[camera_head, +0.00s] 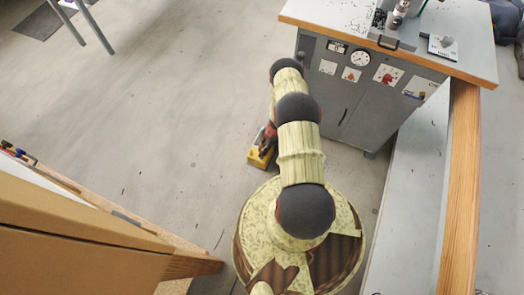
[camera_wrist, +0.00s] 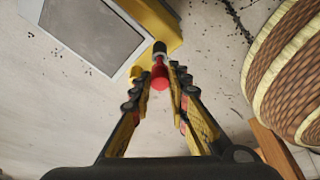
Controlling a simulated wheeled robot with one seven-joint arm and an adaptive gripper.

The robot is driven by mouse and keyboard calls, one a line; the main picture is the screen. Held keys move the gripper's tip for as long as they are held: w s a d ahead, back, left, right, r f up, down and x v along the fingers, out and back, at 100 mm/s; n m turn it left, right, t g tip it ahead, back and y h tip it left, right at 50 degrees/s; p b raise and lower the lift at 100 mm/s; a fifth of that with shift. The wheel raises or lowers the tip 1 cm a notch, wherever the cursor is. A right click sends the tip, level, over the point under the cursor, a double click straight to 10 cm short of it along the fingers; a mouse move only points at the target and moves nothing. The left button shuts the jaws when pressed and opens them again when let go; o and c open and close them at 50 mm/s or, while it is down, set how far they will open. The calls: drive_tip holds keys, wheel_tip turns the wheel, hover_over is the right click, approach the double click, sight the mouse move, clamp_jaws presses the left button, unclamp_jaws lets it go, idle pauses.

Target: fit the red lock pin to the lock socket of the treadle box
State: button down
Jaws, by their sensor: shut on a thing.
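The treadle box is a low yellow box on the floor, in the middle of the head view (camera_head: 258,160). In the wrist view its yellow side (camera_wrist: 152,22) and grey top plate (camera_wrist: 95,38) fill the upper left. My gripper (camera_wrist: 160,80) is shut on the red lock pin (camera_wrist: 160,74), whose rounded red end shows between the fingertips. A dark short cylinder with a pale ring (camera_wrist: 159,50) lies in line with the pin at the box's edge. I cannot tell whether it belongs to the pin or is the lock socket, nor whether the pin is seated.
A grey cabinet (camera_head: 340,105) with gauge and stickers stands behind right, under a white top with wooden edge. A long wooden-edged bench (camera_head: 458,190) runs along the right. A wooden-edged worktop (camera_head: 80,220) is at lower left. The floor left of the box is clear.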

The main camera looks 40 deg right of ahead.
drive_tip(key=shift+f, duration=1.4)
drive_tip(key=c, duration=1.6)
unclamp_jaws()
drive_tip(key=shift+c, duration=0.2)
drive_tip(key=shift+r, duration=0.15)
drive_tip(key=shift+r+p, duration=1.05)
drive_tip(key=shift+r, duration=1.35)
